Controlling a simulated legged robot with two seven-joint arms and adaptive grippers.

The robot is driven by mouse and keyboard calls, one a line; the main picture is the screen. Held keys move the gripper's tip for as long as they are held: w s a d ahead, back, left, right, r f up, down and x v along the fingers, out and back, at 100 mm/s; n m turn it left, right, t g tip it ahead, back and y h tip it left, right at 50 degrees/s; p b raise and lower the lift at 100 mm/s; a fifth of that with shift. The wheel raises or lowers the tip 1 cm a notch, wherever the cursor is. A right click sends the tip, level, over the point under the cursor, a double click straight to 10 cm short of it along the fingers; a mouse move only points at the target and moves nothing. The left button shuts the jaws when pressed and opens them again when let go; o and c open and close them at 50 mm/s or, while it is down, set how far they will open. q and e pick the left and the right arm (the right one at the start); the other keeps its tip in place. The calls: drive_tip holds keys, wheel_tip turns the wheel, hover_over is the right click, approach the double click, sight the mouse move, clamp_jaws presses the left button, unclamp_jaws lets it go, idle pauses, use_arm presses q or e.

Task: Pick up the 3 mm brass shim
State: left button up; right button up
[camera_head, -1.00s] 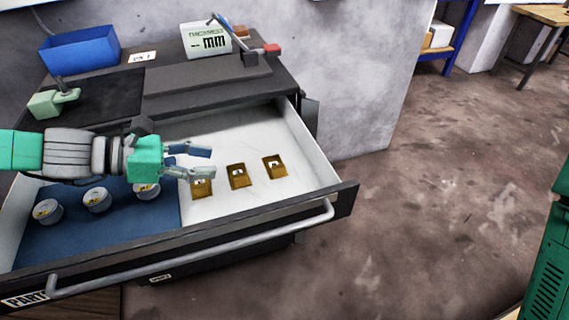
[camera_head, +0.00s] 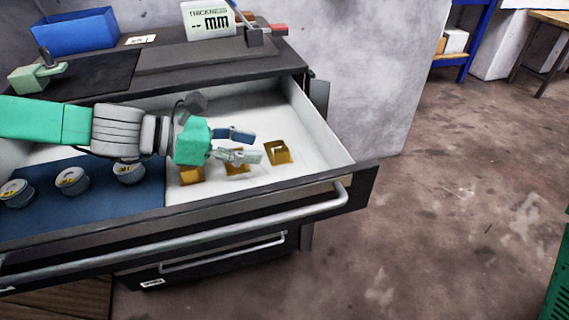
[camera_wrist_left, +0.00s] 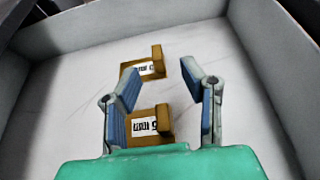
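Three brass shims lie in a row on the white floor of the open drawer: a left one (camera_head: 192,175), a middle one (camera_head: 237,168) and a right one (camera_head: 278,152). Which is the 3 mm one I cannot tell; their labels are too small to read surely. My left gripper (camera_head: 243,147) is open and empty above the middle shim, partly hiding it. In the left wrist view, a near shim (camera_wrist_left: 152,125) lies between and below the open fingers (camera_wrist_left: 165,90). A farther shim (camera_wrist_left: 145,68) lies beyond the fingertips. My right gripper is out of view.
The drawer's front wall and handle (camera_head: 200,228) lie nearer me. Several round labelled spools (camera_head: 72,181) sit on the blue mat (camera_head: 150,193) to the left. A thickness gauge display (camera_head: 208,20) and a blue bin (camera_head: 75,32) stand behind. White floor is free at the drawer's right.

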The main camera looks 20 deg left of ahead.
sight(275, 152)
use_arm(q)
drive_tip(key=shift+w+a+f+b, duration=0.15)
drive_tip(key=shift+w+f+b, duration=0.1)
drive_tip(key=shift+f+b, duration=0.1)
drive_tip(key=shift+w+d+f+b, duration=0.3)
drive_tip(key=shift+f+b, duration=0.15)
drive_tip(key=shift+w+d+f+b, duration=0.25)
drive_tip(key=shift+w+f+b, duration=0.05)
drive_tip(key=shift+f+b, duration=0.15)
drive_tip(key=shift+w+d+f, duration=0.1)
drive_tip(key=shift+w+d, duration=0.2)
drive_tip(key=shift+d, duration=0.25)
drive_tip(key=shift+w+d+f, duration=0.1)
drive_tip(key=shift+w+d, duration=0.2)
drive_tip(key=shift+d, duration=0.25)
drive_tip(key=shift+d+r, duration=0.1)
drive_tip(key=shift+d, duration=0.25)
drive_tip(key=shift+d+r, duration=0.1)
drive_tip(key=c, duration=0.6)
drive_tip(key=shift+a, duration=0.35)
clamp_jaws()
drive_tip(key=shift+a, duration=0.25)
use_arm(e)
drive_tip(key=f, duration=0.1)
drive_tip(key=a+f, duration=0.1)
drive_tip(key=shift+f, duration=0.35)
